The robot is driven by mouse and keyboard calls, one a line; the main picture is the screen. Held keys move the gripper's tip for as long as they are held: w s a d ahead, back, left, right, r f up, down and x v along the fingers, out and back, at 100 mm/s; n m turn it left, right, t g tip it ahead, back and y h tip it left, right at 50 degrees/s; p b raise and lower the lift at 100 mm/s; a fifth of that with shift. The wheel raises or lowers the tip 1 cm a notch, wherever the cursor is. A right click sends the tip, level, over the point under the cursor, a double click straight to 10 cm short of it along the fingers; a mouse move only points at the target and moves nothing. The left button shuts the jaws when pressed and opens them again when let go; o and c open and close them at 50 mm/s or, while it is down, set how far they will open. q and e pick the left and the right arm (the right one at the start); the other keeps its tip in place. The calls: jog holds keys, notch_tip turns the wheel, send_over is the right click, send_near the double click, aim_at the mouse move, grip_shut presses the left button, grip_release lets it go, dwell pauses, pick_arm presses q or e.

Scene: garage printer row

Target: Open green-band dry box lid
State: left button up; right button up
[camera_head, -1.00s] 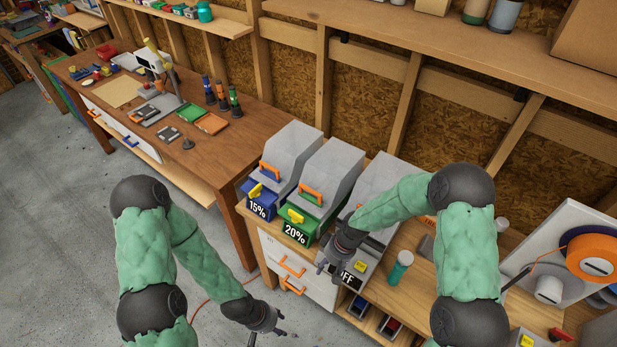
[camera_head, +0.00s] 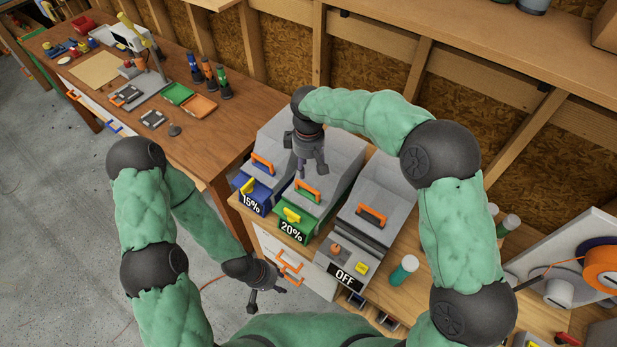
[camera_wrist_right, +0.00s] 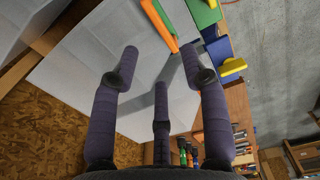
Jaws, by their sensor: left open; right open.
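The green-band dry box (camera_head: 296,222) has a grey lid (camera_head: 332,165), a green front band, a "20%" label, a yellow latch and an orange handle (camera_head: 307,190). Its lid looks closed. My right gripper (camera_head: 312,170) is open and empty above this lid, just behind the orange handle. In the right wrist view the open fingers (camera_wrist_right: 165,80) hang over the grey lid (camera_wrist_right: 75,82), with the orange handle (camera_wrist_right: 160,25) beyond them at the top. I cannot tell whether they touch the lid. My left gripper (camera_head: 268,296) is open and empty, low in front of the bench.
A blue-band dry box (camera_head: 256,198) marked "15%" stands close on the left. A grey box marked "OFF" (camera_head: 362,240) stands on the right. A green-capped bottle (camera_head: 403,269) and a spool machine (camera_head: 570,270) are further right. The floor (camera_head: 60,240) at left is clear.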

send_over(308, 182)
jog(key=s, duration=0.4)
jog(key=f, duration=0.9)
jog(key=shift+w+f, duration=0.2)
jog(key=shift+f, duration=0.1)
jog(key=shift+r, duration=0.1)
grip_shut()
